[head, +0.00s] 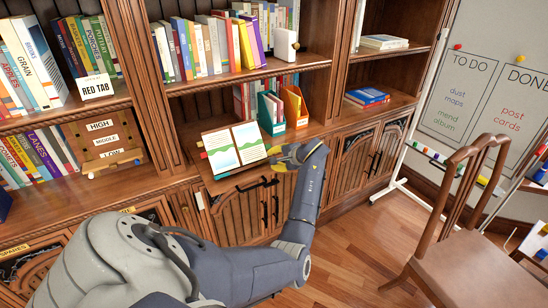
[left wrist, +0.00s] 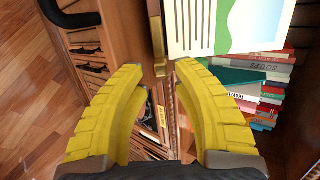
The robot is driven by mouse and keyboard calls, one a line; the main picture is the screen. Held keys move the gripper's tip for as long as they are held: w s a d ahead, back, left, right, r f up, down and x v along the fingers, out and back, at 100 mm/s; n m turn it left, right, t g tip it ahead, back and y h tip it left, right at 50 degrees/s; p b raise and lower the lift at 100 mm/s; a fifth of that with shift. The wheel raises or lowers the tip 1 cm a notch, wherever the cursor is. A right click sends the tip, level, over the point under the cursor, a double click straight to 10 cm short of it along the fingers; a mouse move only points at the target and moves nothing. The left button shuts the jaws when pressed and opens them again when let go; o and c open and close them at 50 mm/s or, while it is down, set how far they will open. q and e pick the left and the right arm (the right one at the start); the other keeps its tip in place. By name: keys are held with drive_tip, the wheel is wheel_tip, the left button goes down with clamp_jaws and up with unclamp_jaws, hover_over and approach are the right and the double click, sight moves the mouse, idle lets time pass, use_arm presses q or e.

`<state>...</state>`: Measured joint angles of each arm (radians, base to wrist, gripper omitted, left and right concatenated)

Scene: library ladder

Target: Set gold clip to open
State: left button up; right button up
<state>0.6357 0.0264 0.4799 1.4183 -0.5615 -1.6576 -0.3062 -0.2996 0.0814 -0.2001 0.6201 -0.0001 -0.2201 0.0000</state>
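An open book (head: 236,147) with a landscape picture and text lies on a tilted wooden stand in front of the shelves. In the left wrist view, its page (left wrist: 205,28) is at the top. The gold clip (left wrist: 157,42) is a narrow brass strip beside the page edge. I cannot make it out clearly in the head view. My left gripper (head: 272,158) is at the right end of the book. Its yellow fingers (left wrist: 161,76) are apart and empty, with the clip just beyond the gap between the tips. My right gripper is not in view.
Green (head: 271,112) and orange (head: 295,106) file holders stand behind the book. Cabinet doors with dark handles are below. A wooden chair (head: 465,220) and a whiteboard (head: 480,95) stand to the right. The floor (head: 350,265) between is clear.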

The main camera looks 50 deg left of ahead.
use_arm(q)
drive_tip(key=shift+o, duration=0.3)
drive_tip(key=shift+s+a+f, duration=0.2)
drive_tip(key=shift+s+a, duration=0.05)
drive_tip(key=shift+s, duration=0.05)
drive_tip(key=shift+s, duration=0.1)
drive_tip(key=v, duration=0.8)
drive_tip(key=shift+w+r, duration=0.2)
drive_tip(key=shift+w, duration=0.05)
